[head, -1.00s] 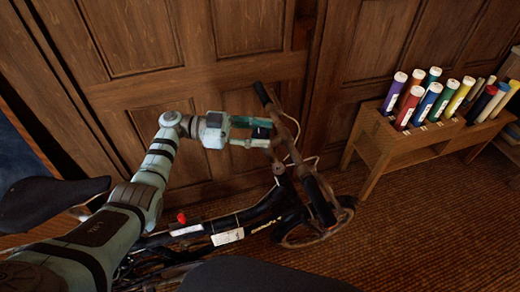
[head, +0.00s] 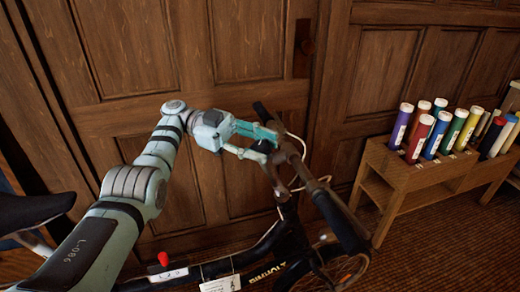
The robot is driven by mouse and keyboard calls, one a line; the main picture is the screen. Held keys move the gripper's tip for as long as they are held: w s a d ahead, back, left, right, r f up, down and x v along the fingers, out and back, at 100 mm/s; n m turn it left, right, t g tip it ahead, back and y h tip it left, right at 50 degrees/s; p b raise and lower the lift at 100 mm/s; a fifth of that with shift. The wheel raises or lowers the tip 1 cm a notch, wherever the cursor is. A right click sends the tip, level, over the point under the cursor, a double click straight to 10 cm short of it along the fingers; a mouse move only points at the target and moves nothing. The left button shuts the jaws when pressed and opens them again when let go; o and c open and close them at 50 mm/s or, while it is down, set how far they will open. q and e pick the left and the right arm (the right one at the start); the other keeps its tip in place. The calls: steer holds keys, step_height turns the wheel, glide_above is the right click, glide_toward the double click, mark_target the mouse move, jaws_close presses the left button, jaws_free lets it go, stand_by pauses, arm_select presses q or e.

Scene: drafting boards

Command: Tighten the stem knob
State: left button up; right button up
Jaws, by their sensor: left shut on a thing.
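A black bicycle stands in front of the wooden panelling, with its handlebar (head: 312,187) and dark frame (head: 263,252) in the head view. My left gripper (head: 272,146) is at the stem area near the middle of the handlebar. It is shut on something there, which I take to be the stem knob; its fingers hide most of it. A small red knob (head: 163,258) sits lower down on the bicycle frame, apart from the gripper. My right gripper is not in view.
A wooden rack (head: 408,184) with several coloured tubes stands at the right. The wooden panelling (head: 240,60) is close behind the handlebar. A dark saddle (head: 35,210) is at the lower left. Brown woven floor (head: 440,250) is clear at the lower right.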

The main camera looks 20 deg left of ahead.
mark_target(260, 146)
arm_select(q)
steer(key=o, duration=1.2)
steer(key=shift+r, duration=0.1)
step_height(260, 146, up, 10)
steer(key=shift+f, duration=0.1)
